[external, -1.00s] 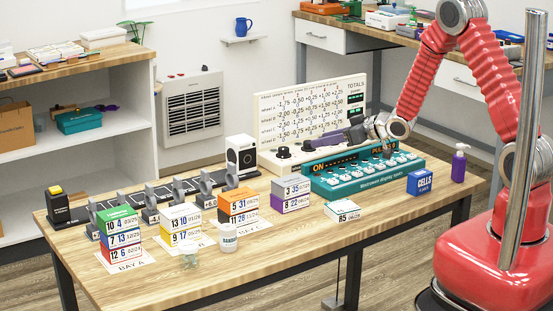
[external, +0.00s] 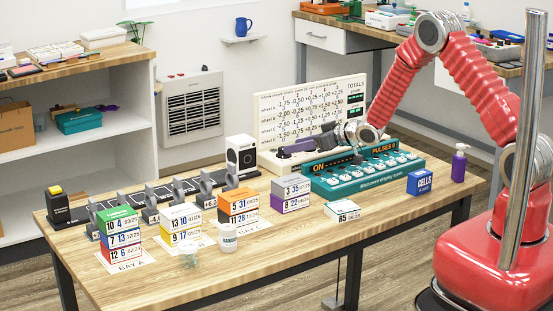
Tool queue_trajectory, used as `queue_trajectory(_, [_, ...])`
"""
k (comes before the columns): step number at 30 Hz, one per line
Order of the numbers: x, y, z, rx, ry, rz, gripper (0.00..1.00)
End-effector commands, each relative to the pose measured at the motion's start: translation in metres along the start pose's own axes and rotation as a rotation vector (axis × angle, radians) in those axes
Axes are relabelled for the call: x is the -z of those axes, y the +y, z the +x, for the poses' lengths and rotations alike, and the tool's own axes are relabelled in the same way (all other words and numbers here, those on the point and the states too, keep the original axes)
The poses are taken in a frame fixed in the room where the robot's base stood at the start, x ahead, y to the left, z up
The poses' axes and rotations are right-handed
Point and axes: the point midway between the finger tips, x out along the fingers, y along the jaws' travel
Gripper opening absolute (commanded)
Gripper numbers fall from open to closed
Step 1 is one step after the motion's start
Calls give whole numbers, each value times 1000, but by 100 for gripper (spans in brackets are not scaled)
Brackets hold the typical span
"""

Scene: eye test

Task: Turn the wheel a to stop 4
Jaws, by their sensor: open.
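Several dark round knobs sit along the front of the white totals board (external: 262,118). The board's rows seem to name wheels, but the print is too small to tell which knob is wheel a. The leftmost knob (external: 282,155) shows partly, below my gripper's tips. The other knobs are hidden behind the fingers and wrist.
A teal console (external: 365,180) with several knobs and a lit display stands just in front, under my wrist. A white speaker-like box (external: 241,156) stands left of the board. Stacked colored boxes (external: 291,194) and a blue CELLS box (external: 419,182) stand nearer.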

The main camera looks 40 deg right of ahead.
Motion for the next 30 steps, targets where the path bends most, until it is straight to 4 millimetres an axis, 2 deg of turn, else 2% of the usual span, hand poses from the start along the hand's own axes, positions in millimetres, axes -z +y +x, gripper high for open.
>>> queue_trajectory(3, [-1, 0, 17, 1, -1, 1, 45])
queue_trajectory(9, [0, 0, 35, 0, 0, 1, 45])
queue_trajectory(20, [0, 0, 40, 0, 0, 0, 45])
queue_trajectory(30, [0, 0, 40, 0, 0, 0, 23])
